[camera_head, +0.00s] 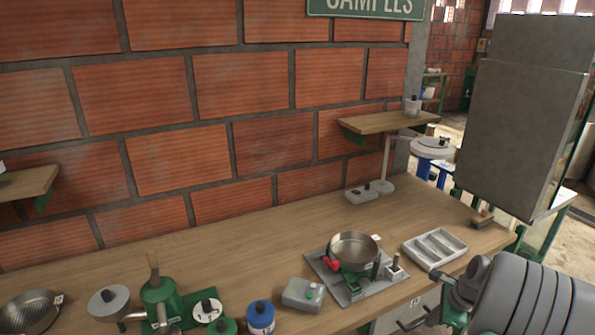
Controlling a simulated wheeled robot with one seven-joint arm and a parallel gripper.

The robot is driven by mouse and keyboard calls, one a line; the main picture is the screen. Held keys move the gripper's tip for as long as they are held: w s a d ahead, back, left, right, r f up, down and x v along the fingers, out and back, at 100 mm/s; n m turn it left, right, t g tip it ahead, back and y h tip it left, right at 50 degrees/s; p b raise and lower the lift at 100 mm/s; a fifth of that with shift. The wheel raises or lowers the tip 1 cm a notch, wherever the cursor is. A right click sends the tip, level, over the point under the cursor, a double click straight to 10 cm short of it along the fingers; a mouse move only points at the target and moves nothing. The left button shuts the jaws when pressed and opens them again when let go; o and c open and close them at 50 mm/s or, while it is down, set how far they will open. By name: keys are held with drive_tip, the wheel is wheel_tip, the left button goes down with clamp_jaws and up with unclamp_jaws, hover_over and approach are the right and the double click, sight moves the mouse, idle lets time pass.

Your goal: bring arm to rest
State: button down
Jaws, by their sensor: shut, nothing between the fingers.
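I cannot make out my gripper or its fingertips in the head view. A large dark grey ribbed body fills the lower right corner, with a metal and greenish mechanism at its left end. I cannot tell whether these belong to my arm. They appear in front of the right part of the workbench (240,240).
The bench holds a steel pan (354,250) on a grey base, a grey compartment tray (434,247), a grey box (302,294), a blue jar (261,316) and a round sieve (30,312). A tall grey cabinet (522,115) stands right. The back bench is fairly clear.

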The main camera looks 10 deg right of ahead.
drive_tip(key=s+a+f+n+g+y, duration=0.1)
drive_tip(key=s+a+f+n+g, duration=0.3)
drive_tip(key=s+n, duration=0.45)
drive_tip(key=s+a+r+n, duration=0.3)
drive_tip(key=s+a+n, duration=0.4)
drive_tip(key=w+a+r+n+t+h+p, duration=0.1)
drive_tip(key=a+r+n, duration=0.3)
drive_tip(key=a+r, duration=0.4)
drive_tip(key=w+a+r+n+t+h, duration=0.1)
drive_tip(key=w+a+r+n, duration=0.3)
drive_tip(key=a+r, duration=0.4)
drive_tip(key=shift+w+a+n+t+p, duration=0.35)
drive_tip(key=shift+a+n+t, duration=0.4)
drive_tip(key=shift+a, duration=1.25)
